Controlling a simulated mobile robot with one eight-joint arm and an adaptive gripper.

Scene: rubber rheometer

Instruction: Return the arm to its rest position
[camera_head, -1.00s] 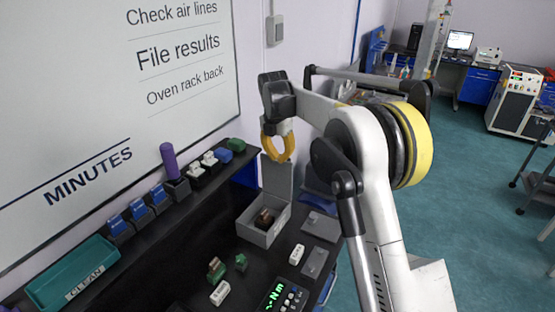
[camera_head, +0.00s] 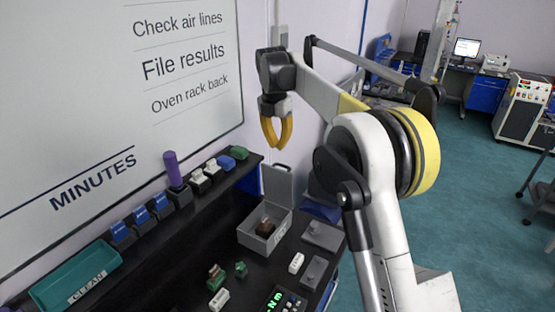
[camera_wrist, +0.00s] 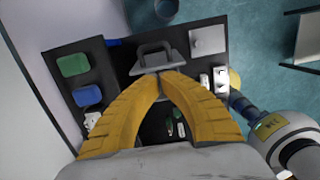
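My gripper (camera_head: 279,146) hangs fingers-down in the air, above and behind the open grey box at the back of the bench, in front of the wall. Its two yellow fingers curve together and meet at the tips in the wrist view (camera_wrist: 163,76), with nothing between them. My arm rises from the lower right and bends back toward the wall.
Below stands the open grey box (camera_head: 248,238) with a brown block (camera_head: 265,228) in it. Several small blocks lie on the dark bench (camera_head: 165,270). A teal tray (camera_head: 60,285) is at the left. A whiteboard (camera_head: 100,110) covers the wall. Open floor (camera_head: 470,210) lies to the right.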

